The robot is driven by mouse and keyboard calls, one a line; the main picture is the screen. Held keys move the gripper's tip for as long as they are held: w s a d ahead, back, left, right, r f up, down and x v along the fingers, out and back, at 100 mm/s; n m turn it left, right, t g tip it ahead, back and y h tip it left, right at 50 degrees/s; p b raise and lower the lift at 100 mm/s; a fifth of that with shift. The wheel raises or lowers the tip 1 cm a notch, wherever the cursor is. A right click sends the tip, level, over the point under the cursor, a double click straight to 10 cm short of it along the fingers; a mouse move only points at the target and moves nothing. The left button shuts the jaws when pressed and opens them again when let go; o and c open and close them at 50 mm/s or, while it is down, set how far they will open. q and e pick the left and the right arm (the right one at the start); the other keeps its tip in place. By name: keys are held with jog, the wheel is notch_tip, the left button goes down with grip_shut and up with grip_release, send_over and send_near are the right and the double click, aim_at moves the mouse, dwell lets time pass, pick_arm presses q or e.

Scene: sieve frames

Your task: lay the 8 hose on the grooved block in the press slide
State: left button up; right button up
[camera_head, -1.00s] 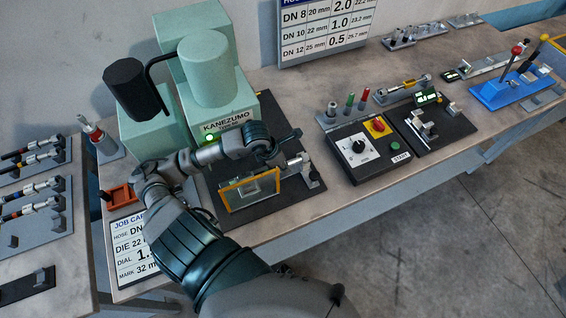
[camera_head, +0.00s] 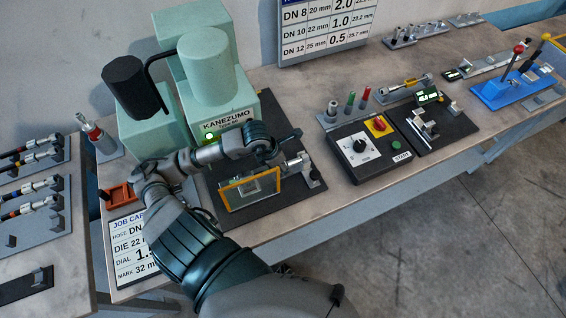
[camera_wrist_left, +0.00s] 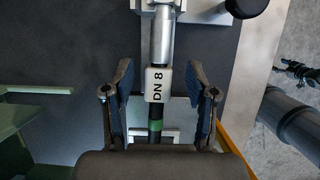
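The DN 8 hose (camera_wrist_left: 157,83) runs upright through the middle of the left wrist view, with a white DN 8 tag, a silver fitting above and a dark, green-banded part below. Its silver end also shows in the head view (camera_head: 296,160), at a grey metal support (camera_head: 314,177) by the press. My left gripper (camera_wrist_left: 160,80) is open, with one finger on each side of the hose and a gap to both. In the head view my left gripper (camera_head: 284,146) hides most of the hose. I cannot tell how it sits in the groove.
The green press (camera_head: 215,75) stands behind my left arm. An amber-framed guard (camera_head: 250,190) stands in front. A control box (camera_head: 360,152) lies to the right.

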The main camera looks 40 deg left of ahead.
pick_arm(q)
jog(key=shift+r, duration=0.1)
jog(key=v, duration=1.1)
jog(key=shift+s+a+r, duration=0.15)
jog(key=shift+r, duration=0.15)
